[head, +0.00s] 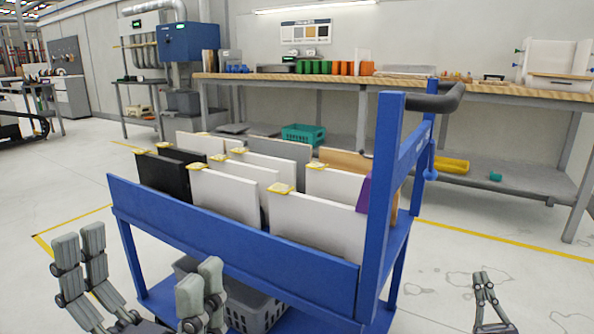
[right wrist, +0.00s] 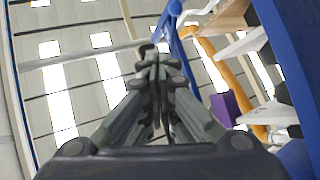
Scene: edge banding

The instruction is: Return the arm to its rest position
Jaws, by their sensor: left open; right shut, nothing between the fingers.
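My left gripper (head: 140,262) is at the bottom left of the head view, in front of the blue cart's long side. Its grey fingers are spread wide with nothing between them. My right gripper (head: 482,280) is at the bottom right of the head view, over bare floor and to the right of the cart. Its fingers are together and empty. It also shows in the right wrist view (right wrist: 156,70), pointing up past the cart's blue frame, with fingertips touching and nothing held. Most of both arms is out of view.
The blue cart (head: 230,236) holds several upright white, black and wooden panels, many with yellow tags. A grey crate (head: 255,303) sits on its lower shelf. A long workbench (head: 420,84) stands behind. The floor (head: 520,215) right of the cart is clear.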

